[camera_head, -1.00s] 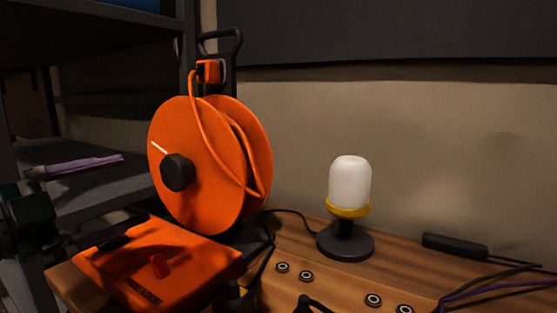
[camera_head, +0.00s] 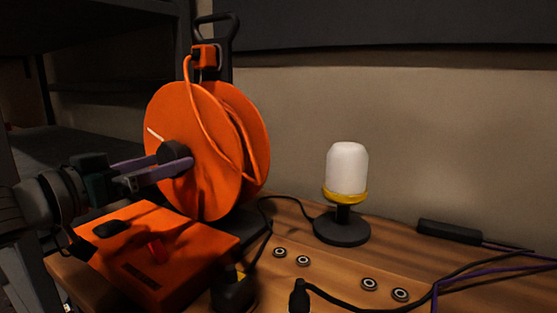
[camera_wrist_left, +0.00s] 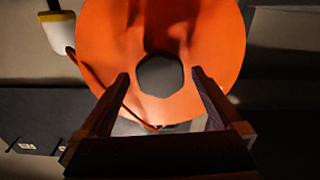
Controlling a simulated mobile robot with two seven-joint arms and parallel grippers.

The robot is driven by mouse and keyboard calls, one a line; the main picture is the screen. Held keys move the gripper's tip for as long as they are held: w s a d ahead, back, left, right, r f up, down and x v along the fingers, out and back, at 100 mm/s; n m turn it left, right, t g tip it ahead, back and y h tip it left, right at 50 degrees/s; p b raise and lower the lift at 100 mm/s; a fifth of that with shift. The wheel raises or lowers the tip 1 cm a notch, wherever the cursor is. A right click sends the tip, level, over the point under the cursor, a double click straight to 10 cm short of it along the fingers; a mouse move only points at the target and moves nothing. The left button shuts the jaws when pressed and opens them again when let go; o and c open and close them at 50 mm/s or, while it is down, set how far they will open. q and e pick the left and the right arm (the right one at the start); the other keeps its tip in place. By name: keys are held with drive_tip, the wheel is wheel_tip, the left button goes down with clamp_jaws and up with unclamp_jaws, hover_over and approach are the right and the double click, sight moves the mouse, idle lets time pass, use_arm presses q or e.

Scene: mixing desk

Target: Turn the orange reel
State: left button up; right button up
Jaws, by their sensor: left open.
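The orange reel (camera_head: 205,128) stands upright on the desk at the left, with an orange cable, a white mark on its face and a dark hub knob (camera_head: 176,158). My left gripper (camera_head: 162,168) has come in from the left, its two purple fingers at the knob. In the left wrist view the reel (camera_wrist_left: 108,35) fills the upper middle, and the dark knob (camera_wrist_left: 160,75) shows ahead of and between the open fingers (camera_wrist_left: 160,90). I cannot tell whether a finger touches the knob. My right gripper is not in view.
A white lamp with a yellow ring (camera_head: 346,172) stands right of the reel. Cables and a black bar (camera_head: 449,231) lie on the desk (camera_head: 300,217) at right.

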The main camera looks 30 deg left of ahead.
use_arm(q)
drive_tip(key=shift+w, duration=0.95)
clamp_jaws()
idle(0.3)
